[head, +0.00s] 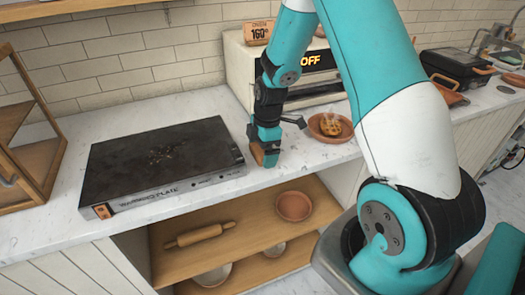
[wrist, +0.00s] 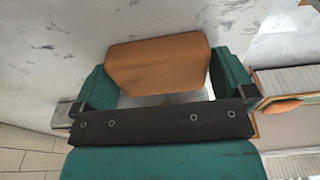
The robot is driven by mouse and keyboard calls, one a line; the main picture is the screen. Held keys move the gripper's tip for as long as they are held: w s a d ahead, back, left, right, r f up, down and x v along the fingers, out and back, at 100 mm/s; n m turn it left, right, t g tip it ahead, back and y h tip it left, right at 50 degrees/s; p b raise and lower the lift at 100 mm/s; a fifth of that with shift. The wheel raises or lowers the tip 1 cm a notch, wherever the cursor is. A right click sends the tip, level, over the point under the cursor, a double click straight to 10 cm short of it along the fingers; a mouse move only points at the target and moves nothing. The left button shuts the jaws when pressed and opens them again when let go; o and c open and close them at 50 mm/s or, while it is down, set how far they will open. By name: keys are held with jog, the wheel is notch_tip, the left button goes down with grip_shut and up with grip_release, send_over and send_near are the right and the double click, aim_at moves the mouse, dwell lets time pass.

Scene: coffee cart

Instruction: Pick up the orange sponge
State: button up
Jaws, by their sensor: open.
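The orange sponge (wrist: 158,65) lies on the white marble counter. In the wrist view it sits between the two teal fingers of my gripper (wrist: 158,80), which are open on either side of it. In the head view my gripper (head: 265,148) points down at the counter's front part, just right of the warming plate. Only a small orange-brown patch of the sponge (head: 258,154) shows there, the rest hidden by the fingers. I cannot tell whether the fingers touch the sponge.
The black warming plate (head: 160,158) stands close on the left. A terracotta dish (head: 316,134) with a pastry is on the right, before an oven (head: 300,75). The counter's front edge is near, above shelves with a rolling pin (head: 199,236) and a bowl (head: 293,206).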

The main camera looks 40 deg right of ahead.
jog(key=c, duration=0.6)
jog(key=shift+r, duration=0.15)
notch_tip(320, 180, up, 20)
jog(key=shift+f+b, duration=0.1)
jog(key=shift+b, duration=0.6)
